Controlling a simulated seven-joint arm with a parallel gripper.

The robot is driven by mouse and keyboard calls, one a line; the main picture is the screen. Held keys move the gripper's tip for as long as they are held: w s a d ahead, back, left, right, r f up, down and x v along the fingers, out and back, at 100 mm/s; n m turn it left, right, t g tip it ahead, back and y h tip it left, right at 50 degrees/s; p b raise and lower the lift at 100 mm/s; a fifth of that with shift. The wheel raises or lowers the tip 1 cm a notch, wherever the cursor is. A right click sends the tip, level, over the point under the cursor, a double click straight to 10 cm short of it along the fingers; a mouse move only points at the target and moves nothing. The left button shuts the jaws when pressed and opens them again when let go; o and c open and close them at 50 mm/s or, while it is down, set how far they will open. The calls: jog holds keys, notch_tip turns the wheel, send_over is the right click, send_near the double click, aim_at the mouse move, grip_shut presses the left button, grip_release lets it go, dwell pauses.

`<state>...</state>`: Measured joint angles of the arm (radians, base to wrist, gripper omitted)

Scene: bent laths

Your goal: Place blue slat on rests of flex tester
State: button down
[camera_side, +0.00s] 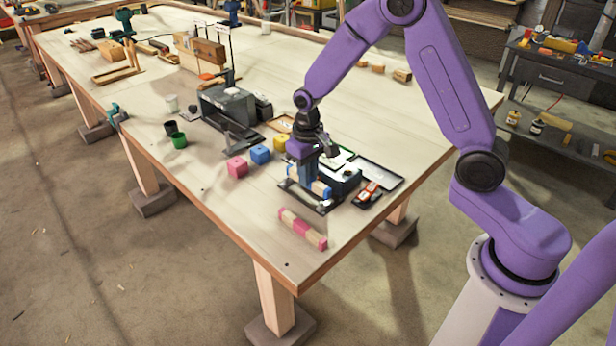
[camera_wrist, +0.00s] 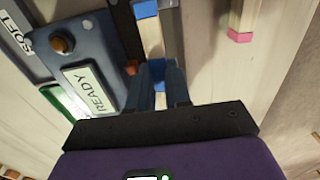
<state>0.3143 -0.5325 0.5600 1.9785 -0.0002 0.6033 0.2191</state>
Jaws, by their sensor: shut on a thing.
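The blue slat, banded in blue and cream, shows at my gripper in the side view (camera_side: 321,188). In the wrist view it runs up from between my fingers, with a cream stretch (camera_wrist: 152,38) and a blue band at the top. My gripper (camera_side: 305,180) points down over the flex tester and is shut on the slat; its fingers also show in the wrist view (camera_wrist: 160,88). The flex tester (camera_side: 344,181) is a dark unit whose panel reads READY in the wrist view (camera_wrist: 92,88). Its rests are mostly hidden; I cannot tell whether the slat touches them.
A pink and cream slat (camera_side: 302,228) lies near the table's front edge. Pink (camera_side: 237,167), blue (camera_side: 261,154) and yellow (camera_side: 281,141) cubes stand left of my gripper. A black-rimmed tray (camera_side: 374,173) and a red-black device (camera_side: 368,194) lie right.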

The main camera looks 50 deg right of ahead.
jog(key=shift+f, duration=0.55)
jog(key=shift+s+f, duration=0.1)
jog(key=shift+f, duration=0.25)
jog(key=shift+f, duration=0.35)
jog(key=c, duration=1.3)
grip_release()
jog(key=shift+c, duration=0.2)
jog(key=shift+s+r, duration=0.1)
notch_tip(320, 180, up, 13)
jog(key=s+a+r+n, duration=0.1)
jog(key=s+n, duration=1.1)
jog(key=s, duration=1.8)
jog(key=shift+s+a+r+n, duration=0.2)
jog(key=shift+a+r+n, duration=0.1)
jog(key=shift+a, duration=0.1)
